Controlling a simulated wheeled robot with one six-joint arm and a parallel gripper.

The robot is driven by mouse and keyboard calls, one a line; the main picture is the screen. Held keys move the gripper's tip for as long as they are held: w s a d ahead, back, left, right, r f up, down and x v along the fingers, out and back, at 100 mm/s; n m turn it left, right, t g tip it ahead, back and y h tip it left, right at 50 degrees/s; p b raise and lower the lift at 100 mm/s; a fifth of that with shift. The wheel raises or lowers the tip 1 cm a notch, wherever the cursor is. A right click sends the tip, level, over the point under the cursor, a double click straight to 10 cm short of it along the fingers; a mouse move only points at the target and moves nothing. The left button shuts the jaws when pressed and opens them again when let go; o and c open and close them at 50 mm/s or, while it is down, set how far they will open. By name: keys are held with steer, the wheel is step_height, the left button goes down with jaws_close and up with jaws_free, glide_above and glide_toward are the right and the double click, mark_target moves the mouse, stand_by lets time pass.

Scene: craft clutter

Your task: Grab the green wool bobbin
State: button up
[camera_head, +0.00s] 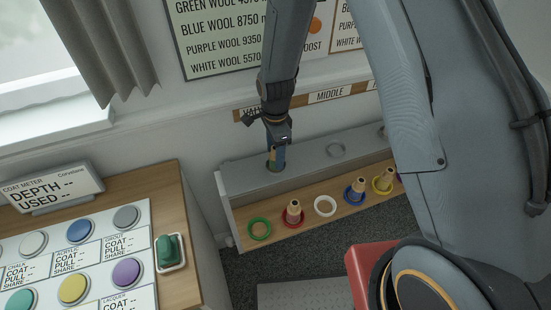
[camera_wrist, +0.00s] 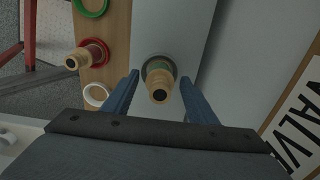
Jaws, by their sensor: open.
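A wooden bobbin with a dark green band (camera_wrist: 159,72) stands on the grey top ledge in the wrist view. In the head view this bobbin (camera_head: 273,159) is at the ledge's left end, partly hidden by my gripper (camera_head: 277,152). My gripper (camera_wrist: 159,88) is open, with one blue finger on each side of the bobbin. Gaps show between the fingers and the bobbin in the wrist view; I cannot tell how deep the fingers reach. An empty green ring (camera_head: 260,229) lies on the wooden shelf below.
The wooden shelf also holds bobbins in a red ring (camera_head: 292,218), a blue ring (camera_head: 354,198) and a yellow ring (camera_head: 382,186), plus an empty white ring (camera_head: 325,206). A wall (camera_head: 215,100) rises behind the ledge. A wooden counter (camera_head: 185,240) stands left.

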steer(key=c, duration=1.1)
steer(key=shift+r, duration=0.15)
